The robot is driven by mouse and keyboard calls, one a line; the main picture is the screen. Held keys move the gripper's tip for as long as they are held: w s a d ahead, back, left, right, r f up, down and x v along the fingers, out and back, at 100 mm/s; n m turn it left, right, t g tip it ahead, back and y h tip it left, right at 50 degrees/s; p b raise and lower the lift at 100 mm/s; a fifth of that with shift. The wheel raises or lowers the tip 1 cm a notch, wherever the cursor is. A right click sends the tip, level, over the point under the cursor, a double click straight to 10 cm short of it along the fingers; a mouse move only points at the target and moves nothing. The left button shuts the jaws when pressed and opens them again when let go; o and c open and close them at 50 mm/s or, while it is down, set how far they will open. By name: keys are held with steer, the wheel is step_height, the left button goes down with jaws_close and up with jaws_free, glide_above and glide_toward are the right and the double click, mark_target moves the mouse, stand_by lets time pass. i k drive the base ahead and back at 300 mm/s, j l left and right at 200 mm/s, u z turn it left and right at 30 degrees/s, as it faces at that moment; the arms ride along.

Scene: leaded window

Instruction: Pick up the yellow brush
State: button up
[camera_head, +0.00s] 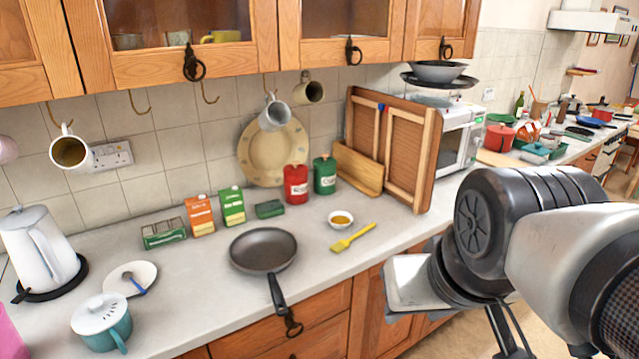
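The yellow brush (352,238) lies flat on the grey countertop, to the right of the frying pan and just in front of a small white bowl. Its wide end points to the lower left and its handle to the upper right. My arm fills the right side of the view, in front of the counter and to the right of the brush. The fingers of my gripper are hidden behind the arm's own links, so its opening does not show. Nothing touches the brush.
A black frying pan (263,250) lies left of the brush, its handle over the counter's front edge. A white bowl (341,219) with yellow contents stands right behind the brush. Red (296,184) and green (325,175) canisters and a wooden rack (428,150) stand farther back.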

mark_target(341, 245)
steer(key=i+l+u, duration=0.15)
steer(key=l, duration=0.2)
steer(key=i+l+u, duration=0.15)
steer(key=l, duration=0.25)
steer(key=i+l+u, duration=0.15)
steer(key=l, duration=0.25)
steer(key=i+l+u, duration=0.15)
steer(key=l, duration=0.3)
steer(key=i+l+u, duration=0.2)
steer(key=i, duration=0.15)
steer(key=i+l+u, duration=0.2)
steer(key=i+j, duration=0.05)
steer(key=i, duration=0.05)
